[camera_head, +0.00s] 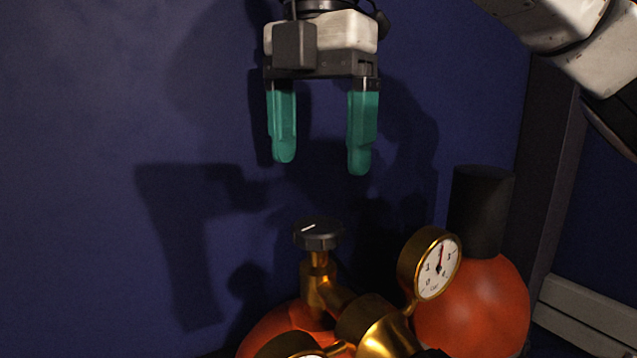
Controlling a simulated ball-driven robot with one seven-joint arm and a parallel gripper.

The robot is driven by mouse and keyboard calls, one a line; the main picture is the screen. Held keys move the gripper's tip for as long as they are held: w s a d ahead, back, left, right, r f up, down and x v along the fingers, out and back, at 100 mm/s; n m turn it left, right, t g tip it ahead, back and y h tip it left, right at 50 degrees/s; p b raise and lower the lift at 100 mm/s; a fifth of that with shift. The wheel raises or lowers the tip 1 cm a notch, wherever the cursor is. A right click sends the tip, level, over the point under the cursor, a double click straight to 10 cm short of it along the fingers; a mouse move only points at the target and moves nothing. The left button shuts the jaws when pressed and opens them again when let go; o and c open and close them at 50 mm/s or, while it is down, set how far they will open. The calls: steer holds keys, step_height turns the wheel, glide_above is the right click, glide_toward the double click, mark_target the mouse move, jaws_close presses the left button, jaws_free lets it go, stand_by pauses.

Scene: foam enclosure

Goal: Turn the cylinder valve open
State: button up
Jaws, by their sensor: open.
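The cylinder valve has a dark round knob (318,234) with a white mark on top. It sits on a brass stem (318,275) above an orange cylinder (268,335), which is mostly cut off at the bottom edge. My gripper (322,165) points down with two teal fingers spread apart. It is open and empty, above the knob and not touching it. The knob lies below the gap between the fingertips in the picture.
A brass gauge (437,268) with a white dial stands right of the valve, joined to a brass regulator (372,325). Behind it is a second orange cylinder (480,305) with a black cap (481,210). A dark blue wall (90,150) is behind. A grey rail (585,315) lies at lower right.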

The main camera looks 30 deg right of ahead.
steer(key=shift+r, duration=1.7)
